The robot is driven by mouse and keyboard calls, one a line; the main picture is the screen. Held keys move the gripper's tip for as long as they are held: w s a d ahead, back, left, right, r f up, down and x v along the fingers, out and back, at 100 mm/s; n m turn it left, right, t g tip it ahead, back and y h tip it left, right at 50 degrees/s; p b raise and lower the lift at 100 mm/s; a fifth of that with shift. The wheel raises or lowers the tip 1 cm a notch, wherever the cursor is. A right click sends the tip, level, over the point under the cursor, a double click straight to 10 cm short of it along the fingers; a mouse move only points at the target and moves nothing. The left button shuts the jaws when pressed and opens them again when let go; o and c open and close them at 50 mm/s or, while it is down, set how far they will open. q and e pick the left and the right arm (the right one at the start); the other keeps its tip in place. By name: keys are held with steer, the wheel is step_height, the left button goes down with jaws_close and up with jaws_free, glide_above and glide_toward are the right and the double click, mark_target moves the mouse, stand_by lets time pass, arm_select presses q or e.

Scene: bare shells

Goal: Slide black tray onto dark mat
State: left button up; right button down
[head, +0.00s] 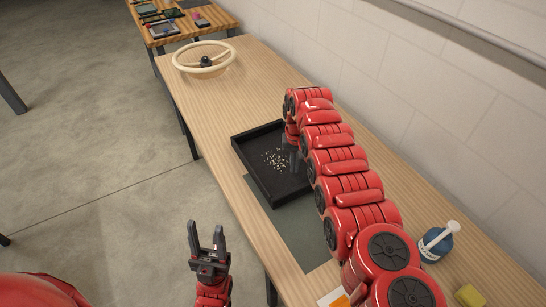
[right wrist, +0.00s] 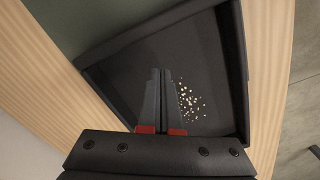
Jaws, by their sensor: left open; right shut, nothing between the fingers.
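The black tray (head: 253,147) lies on the wooden table with small pale bits (head: 276,159) scattered on its floor. The dark grey-green mat (head: 302,232) lies flat on the near side of the tray, and the tray's near end seems to overlap it. My right gripper (head: 291,163) is shut and empty, reaching down over the tray's right part; whether it touches is unclear. The right wrist view shows the shut fingers (right wrist: 159,80) over the tray (right wrist: 190,45), with the mat (right wrist: 75,22) at upper left. My left gripper (head: 206,240) is open and empty, beyond the table's left edge.
A cream steering wheel (head: 204,59) lies at the table's far end. A blue bottle with a white top (head: 436,242) and a yellow block (head: 470,296) are at right near the wall. Another table (head: 190,25) with small items stands behind. My right arm hides part of the table.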

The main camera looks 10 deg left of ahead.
mark_target(294, 180)
steer(key=shift+f+b, duration=1.7)
steer(key=shift+f, duration=0.15)
steer(key=shift+r+p, duration=0.35)
steer(key=shift+p, duration=0.05)
